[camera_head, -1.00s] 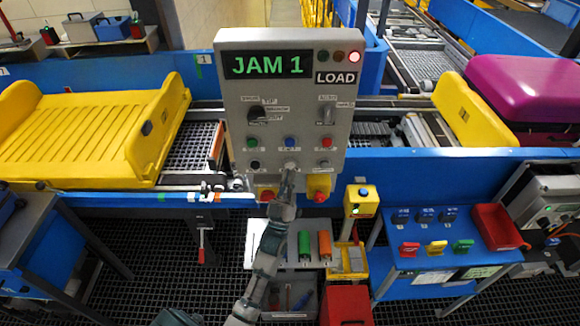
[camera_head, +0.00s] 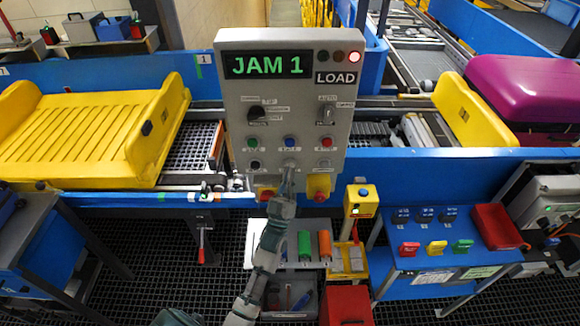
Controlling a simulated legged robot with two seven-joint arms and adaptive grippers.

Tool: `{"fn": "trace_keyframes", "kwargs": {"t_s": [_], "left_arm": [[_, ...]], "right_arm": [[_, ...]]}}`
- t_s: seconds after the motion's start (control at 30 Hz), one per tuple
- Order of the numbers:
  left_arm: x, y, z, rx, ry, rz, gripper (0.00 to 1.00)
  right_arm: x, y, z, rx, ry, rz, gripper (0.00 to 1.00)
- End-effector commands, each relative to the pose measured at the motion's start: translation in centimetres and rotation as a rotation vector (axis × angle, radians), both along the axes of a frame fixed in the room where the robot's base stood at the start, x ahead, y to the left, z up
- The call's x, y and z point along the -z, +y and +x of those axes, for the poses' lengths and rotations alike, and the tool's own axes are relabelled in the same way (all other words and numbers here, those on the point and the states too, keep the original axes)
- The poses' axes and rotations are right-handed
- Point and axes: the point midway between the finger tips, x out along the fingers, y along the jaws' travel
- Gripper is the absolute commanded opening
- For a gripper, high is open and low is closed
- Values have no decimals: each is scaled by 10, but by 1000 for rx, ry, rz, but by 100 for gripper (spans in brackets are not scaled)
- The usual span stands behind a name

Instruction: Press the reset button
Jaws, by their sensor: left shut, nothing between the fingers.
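A grey control panel (camera_head: 236,120) stands upright in the centre, with a green "JAM 1" display (camera_head: 268,65). Its upper button row has a green button (camera_head: 252,143), a blue button (camera_head: 290,142) and a red button (camera_head: 327,143). A lower row has a dark button (camera_head: 255,165) at left and a pale one at right. The button labels are too small to read, so I cannot tell which one is reset. My left gripper (camera_head: 288,172) is shut and empty, pointing up at the panel's lower middle, below the blue button. It partly hides the middle of the lower row; contact is unclear.
Two rotary knobs sit above the buttons, and a red lamp (camera_head: 354,57) is lit at top right. Yellow-and-red stop buttons (camera_head: 319,186) flank my gripper below the panel. A yellow tray (camera_head: 90,135) lies left; a purple suitcase (camera_head: 520,95) lies right.

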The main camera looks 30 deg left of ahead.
Motion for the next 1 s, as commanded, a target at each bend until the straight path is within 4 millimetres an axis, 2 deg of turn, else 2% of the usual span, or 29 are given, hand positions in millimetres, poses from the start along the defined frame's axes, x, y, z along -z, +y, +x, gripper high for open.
{"fn": "trace_keyframes", "kwargs": {"t_s": [1.0], "left_arm": [[0,6,9,0,0,0,0]], "right_arm": [[3,0,0,0,0,0,40]]}}
